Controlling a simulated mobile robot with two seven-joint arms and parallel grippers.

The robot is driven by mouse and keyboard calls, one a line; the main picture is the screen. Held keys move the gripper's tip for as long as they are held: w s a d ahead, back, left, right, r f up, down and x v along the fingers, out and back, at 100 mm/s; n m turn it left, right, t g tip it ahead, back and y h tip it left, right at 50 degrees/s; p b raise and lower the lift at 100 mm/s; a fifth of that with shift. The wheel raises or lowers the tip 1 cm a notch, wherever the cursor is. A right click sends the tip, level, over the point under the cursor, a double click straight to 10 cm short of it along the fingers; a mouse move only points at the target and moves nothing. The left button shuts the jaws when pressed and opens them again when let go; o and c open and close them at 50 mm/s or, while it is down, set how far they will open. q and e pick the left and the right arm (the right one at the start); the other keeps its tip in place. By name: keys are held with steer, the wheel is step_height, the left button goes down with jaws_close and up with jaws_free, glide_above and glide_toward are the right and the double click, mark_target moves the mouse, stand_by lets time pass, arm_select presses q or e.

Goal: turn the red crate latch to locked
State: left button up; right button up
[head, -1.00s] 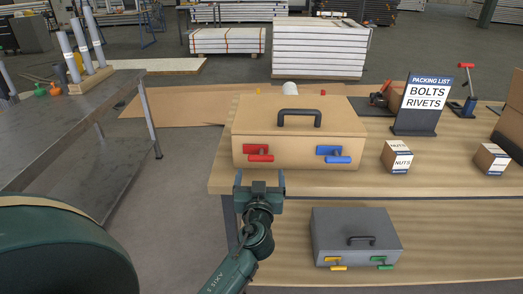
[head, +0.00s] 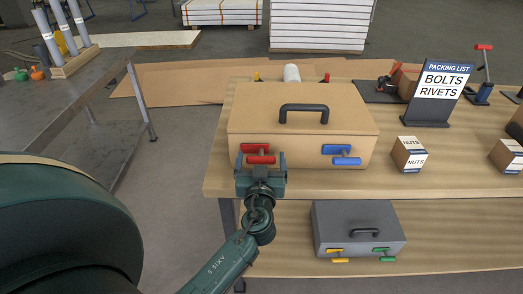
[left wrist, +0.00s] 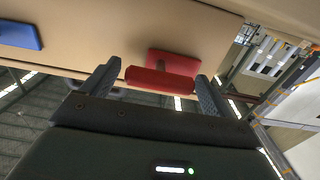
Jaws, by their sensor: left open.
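The red latch (head: 260,154) is on the front of the tan crate (head: 300,130), on its left side. Its handle lies roughly horizontal, parallel to the red plate behind it. My left gripper (head: 260,160) is open at the red latch. In the left wrist view the two fingers (left wrist: 160,82) stand on either side of the red handle (left wrist: 158,79), and a gap shows by each finger. Whether they touch it cannot be told. A blue latch (head: 342,155) is on the right of the same crate front; it also shows in the left wrist view (left wrist: 20,35). My right gripper is not in view.
The crate stands on a wooden workbench (head: 215,180). A grey case (head: 358,225) with yellow and green latches sits on the lower shelf. A packing list sign (head: 438,88) and small nuts boxes (head: 409,154) stand to the right. A metal table (head: 75,110) is at left.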

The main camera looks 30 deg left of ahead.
arm_select(q)
steer(key=shift+w+a, duration=0.1)
steer(key=shift+w, duration=0.1)
steer(key=shift+c, duration=0.6)
steer(key=c, duration=0.8)
